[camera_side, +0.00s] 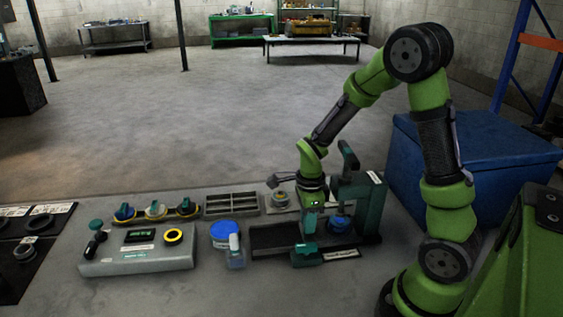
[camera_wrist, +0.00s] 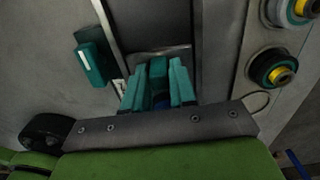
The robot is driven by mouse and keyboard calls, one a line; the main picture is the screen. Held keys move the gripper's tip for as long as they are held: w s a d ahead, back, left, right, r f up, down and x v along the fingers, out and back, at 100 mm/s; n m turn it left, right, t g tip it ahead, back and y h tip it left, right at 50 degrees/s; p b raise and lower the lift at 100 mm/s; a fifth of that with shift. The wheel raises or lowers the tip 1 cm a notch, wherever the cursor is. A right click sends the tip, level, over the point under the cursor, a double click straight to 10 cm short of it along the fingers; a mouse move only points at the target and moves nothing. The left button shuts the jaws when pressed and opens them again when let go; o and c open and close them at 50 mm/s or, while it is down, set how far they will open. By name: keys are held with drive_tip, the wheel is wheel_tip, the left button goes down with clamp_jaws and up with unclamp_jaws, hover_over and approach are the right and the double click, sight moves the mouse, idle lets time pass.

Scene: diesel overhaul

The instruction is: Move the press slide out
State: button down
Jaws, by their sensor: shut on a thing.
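My gripper (camera_side: 309,226) is at the left side of the teal press (camera_side: 370,205), pointing down over its dark track. In the wrist view its teal fingers (camera_wrist: 160,88) are close together, shut on the press slide, whose grey plate (camera_wrist: 165,53) shows just beyond the fingertips. The held part is mostly hidden between the fingers; a little blue shows there. The dark track (camera_side: 272,238) runs left from the press and is bare at its left end. A blue round part (camera_side: 340,222) sits under the press frame.
A teal block (camera_side: 305,256) stands at the track's front edge. A blue-lidded tub (camera_side: 225,232) and a small bottle (camera_side: 235,252) stand left of the track. A control box (camera_side: 140,252), a grey divided tray (camera_side: 231,204) and round parts (camera_side: 155,211) share the bench. A blue bin (camera_side: 470,155) stands behind right.

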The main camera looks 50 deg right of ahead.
drive_tip(key=shift+w+a, duration=1.6)
drive_tip(key=shift+w, duration=0.05)
drive_tip(key=shift+a, duration=0.1)
drive_tip(key=shift+w+a, duration=1.5)
drive_tip(key=shift+w, duration=0.1)
drive_tip(key=shift+w+a, duration=0.1)
drive_tip(key=shift+w+a, duration=1.2)
drive_tip(key=c, duration=1)
unclamp_jaws()
drive_tip(key=shift+c, duration=0.2)
drive_tip(key=shift+r, duration=0.1)
drive_tip(key=shift+r, duration=2.7)
